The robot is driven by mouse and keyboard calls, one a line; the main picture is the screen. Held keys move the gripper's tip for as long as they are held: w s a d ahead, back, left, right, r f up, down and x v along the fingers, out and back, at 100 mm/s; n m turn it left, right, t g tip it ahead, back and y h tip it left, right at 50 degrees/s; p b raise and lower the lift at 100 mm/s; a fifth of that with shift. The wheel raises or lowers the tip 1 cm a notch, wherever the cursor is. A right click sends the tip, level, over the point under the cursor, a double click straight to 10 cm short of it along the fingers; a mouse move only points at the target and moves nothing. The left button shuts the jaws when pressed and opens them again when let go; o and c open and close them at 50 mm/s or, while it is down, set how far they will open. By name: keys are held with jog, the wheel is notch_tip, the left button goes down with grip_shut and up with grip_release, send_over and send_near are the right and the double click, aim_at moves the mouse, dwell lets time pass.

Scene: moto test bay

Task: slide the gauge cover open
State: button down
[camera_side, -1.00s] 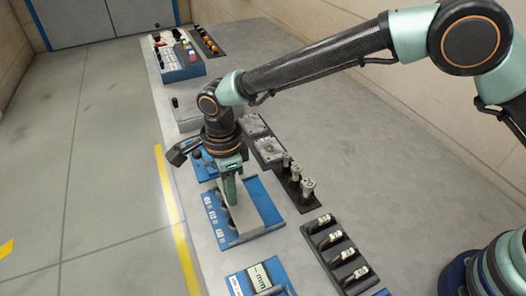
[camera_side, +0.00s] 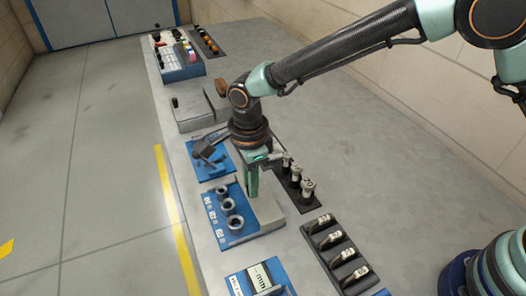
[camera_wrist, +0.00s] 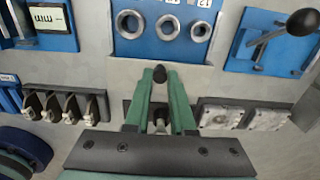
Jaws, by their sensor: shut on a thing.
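The gauge cover (camera_side: 268,214) is a light grey sliding plate at the right side of a blue panel (camera_side: 210,222). Three dark-rimmed round gauges (camera_side: 228,206) on the panel are uncovered; they also show in the wrist view (camera_wrist: 167,27). My gripper (camera_side: 253,196) points down over the cover. The knob is hidden behind the fingers in the side view, and the cover's outline is hard to tell from the grey bench in the wrist view.
A blue panel with a black lever (camera_wrist: 285,40) stands beyond the gauges. A display panel (camera_side: 262,278) lies nearer. Racks of silver cylinders (camera_side: 296,184) and labelled pieces (camera_side: 342,252) stand to the right, close to the cover. The bench further right is bare.

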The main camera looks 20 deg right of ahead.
jog(key=c, duration=0.9)
grip_release()
jog(key=shift+d, duration=0.1)
jog(key=shift+r, duration=3.5)
